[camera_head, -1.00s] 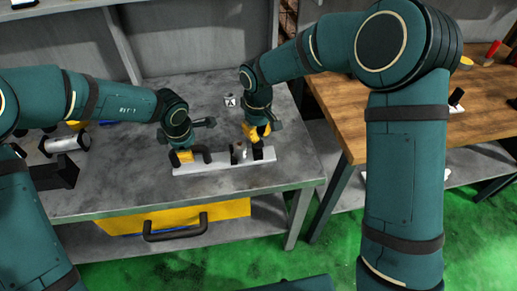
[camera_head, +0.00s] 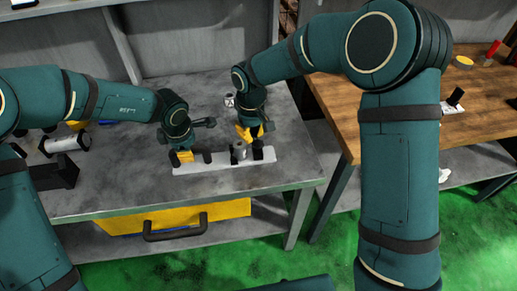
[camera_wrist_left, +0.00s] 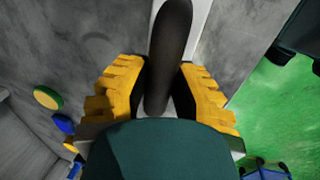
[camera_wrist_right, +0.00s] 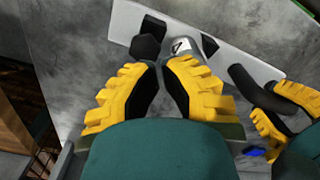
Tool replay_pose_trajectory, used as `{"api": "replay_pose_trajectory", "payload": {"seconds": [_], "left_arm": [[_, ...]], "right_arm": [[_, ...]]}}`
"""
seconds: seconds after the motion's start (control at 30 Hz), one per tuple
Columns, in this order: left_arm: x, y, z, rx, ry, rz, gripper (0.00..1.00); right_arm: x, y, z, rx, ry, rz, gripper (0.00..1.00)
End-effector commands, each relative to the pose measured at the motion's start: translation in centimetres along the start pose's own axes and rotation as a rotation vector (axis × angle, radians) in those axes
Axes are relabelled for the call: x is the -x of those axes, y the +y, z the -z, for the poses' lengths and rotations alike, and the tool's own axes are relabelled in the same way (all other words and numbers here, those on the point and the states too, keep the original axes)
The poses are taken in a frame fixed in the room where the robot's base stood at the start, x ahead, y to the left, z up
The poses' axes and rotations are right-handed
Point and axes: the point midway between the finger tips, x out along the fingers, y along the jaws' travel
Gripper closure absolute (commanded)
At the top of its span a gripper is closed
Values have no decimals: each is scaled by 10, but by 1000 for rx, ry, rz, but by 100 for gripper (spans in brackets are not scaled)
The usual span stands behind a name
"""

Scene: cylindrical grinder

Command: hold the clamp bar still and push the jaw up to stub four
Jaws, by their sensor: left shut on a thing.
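The clamp bar (camera_head: 222,165) is a pale flat strip on the grey bench, with a black arched handle (camera_wrist_left: 170,50) near its left end. My left gripper (camera_head: 183,157) is shut on that handle. The jaw (camera_head: 238,150) is a small grey upright cylinder on the bar, right of the handle; in the right wrist view the jaw (camera_wrist_right: 183,48) stands between dark stubs. One black stub (camera_wrist_right: 146,46) is beside it, apart by a small gap. My right gripper (camera_head: 250,134) is shut and empty above and behind the bar, close to the jaw and stub. Contact with the jaw cannot be told.
A small white marked cube (camera_head: 229,100) lies behind the bar. A silver cylinder (camera_head: 66,143) and a dark block (camera_head: 60,173) are at the bench's left. A wooden table (camera_head: 410,110) stands to the right. The bench front (camera_head: 110,195) is clear.

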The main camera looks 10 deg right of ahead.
Motion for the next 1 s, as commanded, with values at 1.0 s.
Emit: {"api": "replay_pose_trajectory", "payload": {"seconds": [1.0], "left_arm": [[1, 1, 0, 1, -1, -2, 100]], "right_arm": [[0, -14, 8, 0, 0, 0, 100]]}}
